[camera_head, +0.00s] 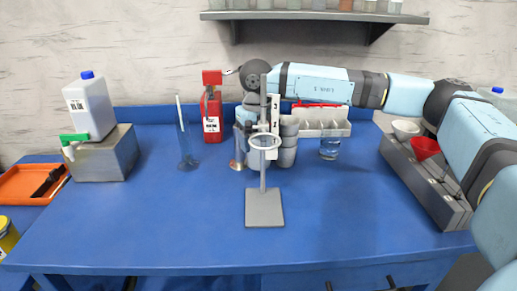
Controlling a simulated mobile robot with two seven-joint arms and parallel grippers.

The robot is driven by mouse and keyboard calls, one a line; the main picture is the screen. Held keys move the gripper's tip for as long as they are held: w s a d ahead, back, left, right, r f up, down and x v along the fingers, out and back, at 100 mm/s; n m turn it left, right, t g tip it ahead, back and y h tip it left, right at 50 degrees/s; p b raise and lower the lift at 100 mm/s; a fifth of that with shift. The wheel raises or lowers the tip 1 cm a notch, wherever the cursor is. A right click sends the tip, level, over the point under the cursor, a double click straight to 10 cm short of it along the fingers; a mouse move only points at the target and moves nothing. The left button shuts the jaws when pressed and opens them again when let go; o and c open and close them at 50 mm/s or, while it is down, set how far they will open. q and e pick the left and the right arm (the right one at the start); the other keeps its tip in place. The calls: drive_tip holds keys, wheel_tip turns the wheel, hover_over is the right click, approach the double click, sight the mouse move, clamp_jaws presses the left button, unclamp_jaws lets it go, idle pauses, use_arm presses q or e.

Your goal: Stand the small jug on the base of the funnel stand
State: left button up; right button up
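The funnel stand has a flat grey base (264,209), an upright rod and a pale ring (265,142) partway up. Nothing stands on the base's visible top. A small clear vessel (329,149) stands on the table to the right of the stand; it may be the small jug, but its shape is too small to tell. My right arm reaches in from the right, and its wrist hangs down behind the stand's rod. My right gripper (262,130) is partly hidden by the rod and ring, so its fingers and anything in them are unclear. My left gripper is not in view.
Grey stacked cups (288,143) stand just behind the stand. A tall glass cylinder (186,145), a red device (212,110) and a white rack (322,122) are farther back. A grey holder (425,183) with funnels lies right. The blue table's front is clear.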

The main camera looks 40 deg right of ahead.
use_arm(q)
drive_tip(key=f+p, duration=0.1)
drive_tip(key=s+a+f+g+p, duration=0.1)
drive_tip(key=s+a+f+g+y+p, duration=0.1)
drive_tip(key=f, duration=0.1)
use_arm(e)
wheel_tip(320, 180, up, 16)
drive_tip(key=shift+r, duration=0.2)
